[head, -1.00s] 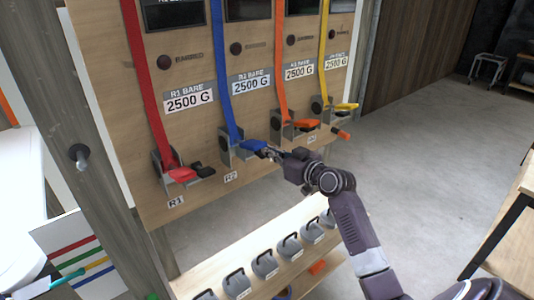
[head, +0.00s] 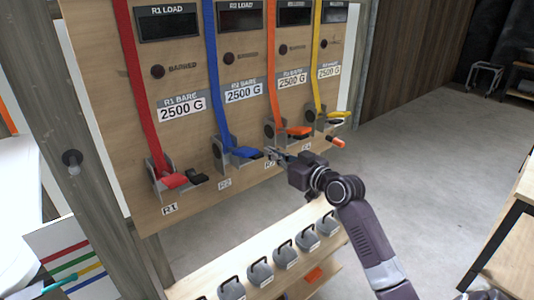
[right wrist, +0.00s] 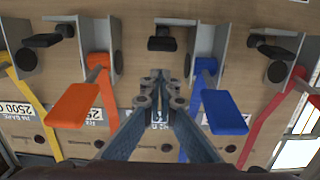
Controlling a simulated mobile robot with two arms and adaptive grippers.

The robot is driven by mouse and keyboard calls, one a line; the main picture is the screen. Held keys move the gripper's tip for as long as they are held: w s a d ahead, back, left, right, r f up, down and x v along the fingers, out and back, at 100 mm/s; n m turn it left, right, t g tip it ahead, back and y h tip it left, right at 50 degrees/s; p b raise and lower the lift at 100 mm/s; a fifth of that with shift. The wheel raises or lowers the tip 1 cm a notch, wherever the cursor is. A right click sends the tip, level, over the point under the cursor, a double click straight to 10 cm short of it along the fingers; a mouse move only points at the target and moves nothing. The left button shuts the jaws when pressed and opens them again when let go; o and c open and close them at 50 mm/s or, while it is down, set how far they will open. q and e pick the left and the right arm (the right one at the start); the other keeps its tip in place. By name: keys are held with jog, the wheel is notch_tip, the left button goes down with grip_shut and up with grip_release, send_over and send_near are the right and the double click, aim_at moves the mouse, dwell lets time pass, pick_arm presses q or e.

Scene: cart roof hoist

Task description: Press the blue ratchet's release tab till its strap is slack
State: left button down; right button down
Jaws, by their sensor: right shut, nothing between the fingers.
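The blue ratchet (head: 218,155) sits low on the wooden panel, with its blue strap (head: 212,75) running straight up from it. Its blue handle (head: 243,153) sticks out; the handle also shows in the right wrist view (right wrist: 225,112). In that view a black tab (right wrist: 162,43) juts from the blue ratchet's bracket, beyond my fingertips. My right gripper (head: 270,153) is shut and empty, just right of the blue handle in the head view. In the right wrist view its fingertips (right wrist: 157,80) are together, between the orange and blue handles, apart from both. My left gripper is out of view.
A red ratchet (head: 176,181) stands left of the blue one. The orange ratchet (head: 298,131) and yellow ratchet (head: 335,115) stand to the right. Below, a shelf (head: 195,285) holds several grey weights. The floor (head: 420,160) to the right is clear.

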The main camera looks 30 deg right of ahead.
jog(key=shift+s+d+r+b, duration=0.1)
jog(key=shift+s+b, duration=0.15)
jog(key=shift+s, duration=0.75)
jog(key=shift+s+a+r+b, duration=0.1)
jog(key=shift+s+r+b, duration=0.1)
jog(key=shift+s, duration=0.75)
jog(key=shift+s+d+r+b, duration=0.1)
jog(key=shift+s+b, duration=0.15)
jog(key=shift+s, duration=0.75)
